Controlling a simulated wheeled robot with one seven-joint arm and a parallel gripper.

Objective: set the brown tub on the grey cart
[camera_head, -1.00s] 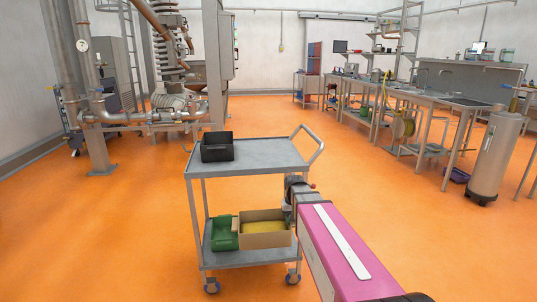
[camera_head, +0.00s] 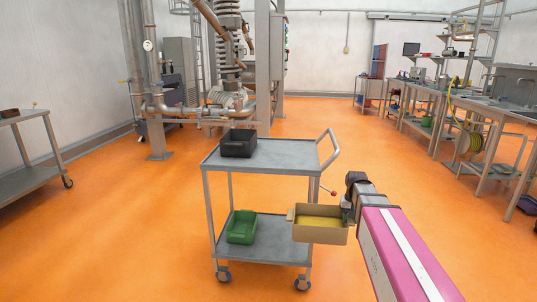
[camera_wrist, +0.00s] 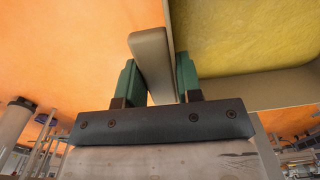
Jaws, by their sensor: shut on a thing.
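The brown tub (camera_head: 320,237) is an open tan box with a yellow inside or filling. My gripper (camera_head: 347,208) is shut on one wall of it and holds it off the floor. In the wrist view, the green fingers of my gripper (camera_wrist: 158,78) pinch the tub's wall (camera_wrist: 152,60), with the yellow (camera_wrist: 240,28) to the right. The grey cart (camera_head: 285,158) stands behind and left of the tub. In the head view the tub appears lower than the cart's top and overlaps its right front leg; the exact gap is unclear.
A black bin (camera_head: 239,147) sits at the left of the cart's top; the rest of that top is bare. A green bin (camera_head: 241,228) is on the lower shelf. Another trolley (camera_head: 38,165) stands at the far left. Orange floor is open around the cart.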

